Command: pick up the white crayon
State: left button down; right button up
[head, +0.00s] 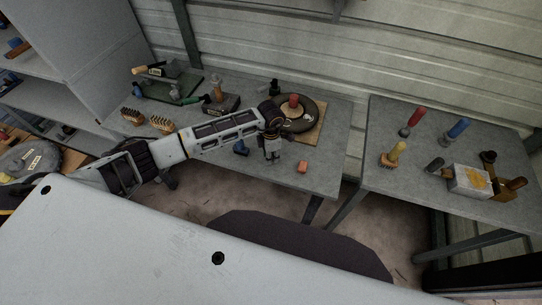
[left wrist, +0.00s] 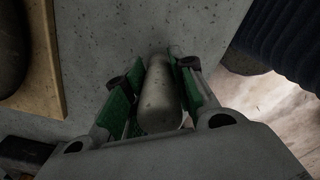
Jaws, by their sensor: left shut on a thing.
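The white crayon (left wrist: 160,98), a pale, speckled grey-white cylinder, lies between the green-padded fingers of my left gripper (left wrist: 158,88) in the left wrist view. The gripper is shut on it, with a finger on each side. In the head view my left gripper (head: 272,158) points down at the front part of the middle table. The crayon is hidden or too small to make out there. I cannot tell whether it touches the tabletop. My right gripper is in neither view.
A dark round disc (head: 310,115) on a wooden board is behind. Brushes (head: 162,125) lie left. The right table (head: 385,195) holds several handled tools.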

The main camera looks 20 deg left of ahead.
pick_arm(q)
jog(key=shift+r, duration=0.15)
jog(key=shift+r+b, duration=0.8)
jog(key=shift+r, duration=4.05)
jog(key=c, duration=1.8)
grip_release()
grip_shut()
